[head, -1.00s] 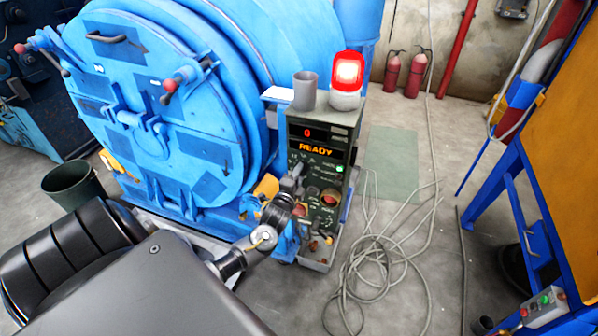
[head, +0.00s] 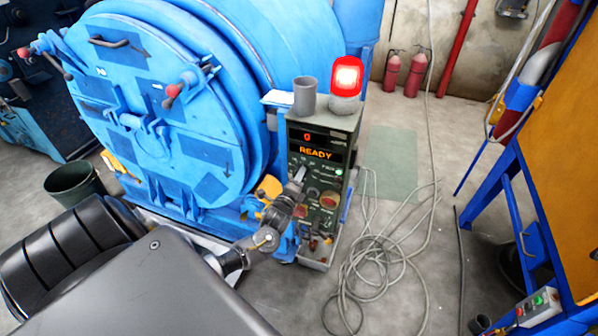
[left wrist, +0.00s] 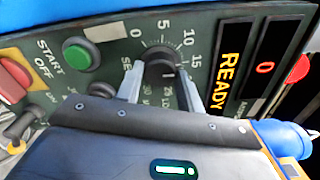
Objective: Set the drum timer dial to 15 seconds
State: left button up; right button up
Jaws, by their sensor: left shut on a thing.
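The timer dial (left wrist: 160,68) is a dark round knob on the green control panel (left wrist: 105,62), with numbers 0, 5, 10, 15 around it and more partly hidden near my gripper. My left gripper (left wrist: 163,80) is shut on the dial, one finger on each side of the knob. I cannot tell clearly which number the dial points at. The red display (left wrist: 264,68) reads 0 above the orange word READY (left wrist: 230,57). In the head view my left gripper (head: 298,177) reaches the front of the control box (head: 321,125). My right gripper is not in view.
In the left wrist view a green START button (left wrist: 81,53) and a red button (left wrist: 12,78) sit beside the dial. A grey cup (head: 304,96) and lit red beacon (head: 347,77) stand on the box. The blue drum machine (head: 160,110) is left. Cables (head: 375,265) lie on the floor.

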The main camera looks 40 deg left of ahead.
pick_arm(q)
jog(key=o, duration=1)
jog(key=b+v, duration=0.1)
jog(key=v, duration=0.9)
jog(key=shift+s+d, duration=0.25)
jog(key=shift+s, duration=0.1)
